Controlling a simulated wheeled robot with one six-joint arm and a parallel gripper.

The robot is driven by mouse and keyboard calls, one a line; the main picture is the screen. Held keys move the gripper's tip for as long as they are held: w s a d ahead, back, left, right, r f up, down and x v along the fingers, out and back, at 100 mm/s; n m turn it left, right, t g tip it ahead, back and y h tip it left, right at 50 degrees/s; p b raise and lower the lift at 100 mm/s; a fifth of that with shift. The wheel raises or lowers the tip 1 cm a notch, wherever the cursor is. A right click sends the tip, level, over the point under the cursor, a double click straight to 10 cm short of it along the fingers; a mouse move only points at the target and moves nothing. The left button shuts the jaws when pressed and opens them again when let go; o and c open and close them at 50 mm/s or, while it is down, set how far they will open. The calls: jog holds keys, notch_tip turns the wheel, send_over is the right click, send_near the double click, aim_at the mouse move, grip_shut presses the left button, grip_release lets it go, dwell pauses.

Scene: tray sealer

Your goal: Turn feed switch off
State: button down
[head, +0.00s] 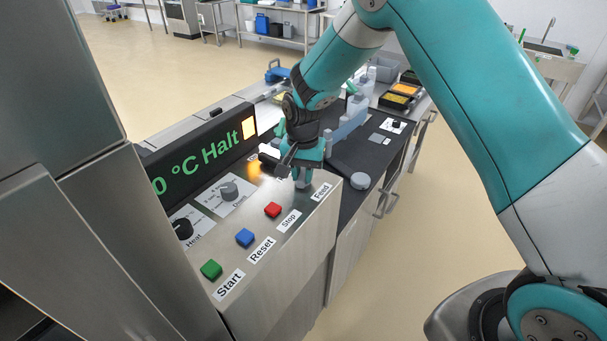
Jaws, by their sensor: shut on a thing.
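The tray sealer's sloped steel panel (330,212) is in the middle of the head view. The Feed label (321,192) sits at the panel's far right end. My gripper (302,182) points down just behind this label, at the panel surface. Its jaws are shut on the feed switch, which they and the wrist almost fully hide. I cannot tell which way the switch is turned. The display (200,165) shows green text ending in "0 °C Halt".
A green Start button (211,269), a blue Reset button (244,237) and a red Stop button (272,209) line the panel's front. Heat (182,228) and Dwell (229,190) knobs sit behind them. A dark counter with bottles and trays lies beyond my gripper.

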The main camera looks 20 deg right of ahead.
aim_at(303, 173)
jog(key=shift+w+r+m+b, duration=0.1)
jog(key=shift+m+b, duration=0.25)
jog(key=shift+m, duration=1.85)
jog(key=c, duration=1)
grip_release()
notch_tip(303, 173, up, 17)
jog(key=b, duration=0.2)
jog(key=shift+r+b, duration=0.2)
jog(key=shift+b, duration=0.2)
jog(key=s+a+n+y, duration=0.2)
jog(key=s+n, duration=0.7)
jog(key=s, duration=0.6)
jog(key=s+a+r+n+y, duration=0.1)
jog(key=s+a+n+y, duration=0.1)
jog(key=s+n, duration=0.7)
jog(key=s, duration=0.7)
